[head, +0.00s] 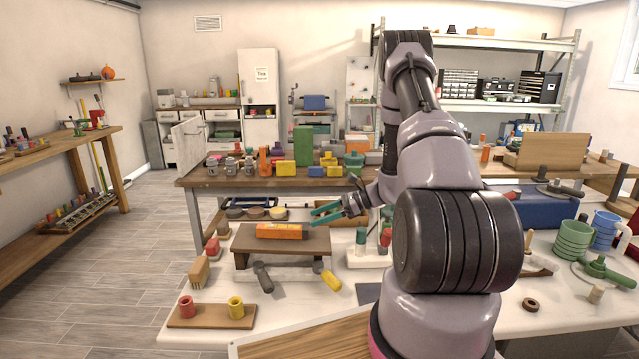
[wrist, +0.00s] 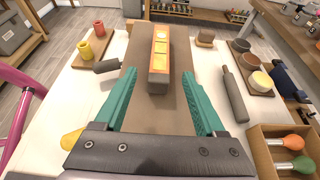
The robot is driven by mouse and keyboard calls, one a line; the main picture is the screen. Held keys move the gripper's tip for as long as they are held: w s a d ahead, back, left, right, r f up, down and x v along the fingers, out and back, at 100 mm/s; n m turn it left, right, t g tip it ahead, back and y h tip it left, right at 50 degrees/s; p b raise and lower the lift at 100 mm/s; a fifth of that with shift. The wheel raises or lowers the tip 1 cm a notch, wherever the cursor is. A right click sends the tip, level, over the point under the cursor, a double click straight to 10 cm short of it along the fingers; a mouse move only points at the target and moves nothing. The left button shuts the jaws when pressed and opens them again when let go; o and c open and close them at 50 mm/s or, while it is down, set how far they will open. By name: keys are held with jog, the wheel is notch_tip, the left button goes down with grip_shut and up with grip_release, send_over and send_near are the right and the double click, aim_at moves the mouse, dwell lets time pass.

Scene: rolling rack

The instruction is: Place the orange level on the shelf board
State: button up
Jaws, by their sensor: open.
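The orange level (head: 280,231) lies flat on the low brown shelf board (head: 258,246), near the middle of its top. In the wrist view the level (wrist: 160,47) lies lengthwise on the board (wrist: 147,115), its grey near end facing me. My gripper (head: 326,210) is open and empty, just right of the level and higher than the board. In the wrist view its teal fingers (wrist: 157,74) stand wide apart, with the level's near end showing between their tips. I see no contact between fingers and level.
A wooden tray with red and yellow cups (head: 211,314) stands at the front left. A dark-handled tool (head: 263,277) and a yellow-handled one (head: 330,281) lie before the board. Round bowls on a wooden strip (head: 256,213) sit behind it. Bare white tabletop (head: 290,300) shows in front.

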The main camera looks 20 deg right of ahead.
jog(key=s+a+r+n+g+h, duration=0.1)
jog(key=s+a+r+n+h, duration=0.15)
jog(key=r, duration=0.45)
jog(key=s+a+r+n+g+h, duration=0.15)
jog(key=s+r+n, duration=0.25)
jog(key=r, duration=0.4)
jog(key=s+a+r+n+g+h, duration=0.1)
jog(key=s+a+r+n, duration=0.15)
jog(key=r, duration=0.45)
jog(key=s+d+r+n+t+h, duration=0.1)
jog(key=s+r+n+t+h, duration=0.5)
jog(key=s+r, duration=0.8)
jog(key=s+n, duration=0.2)
jog(key=s, duration=0.1)
jog(key=shift+s+d+r, duration=0.3)
jog(key=shift+d, duration=0.05)
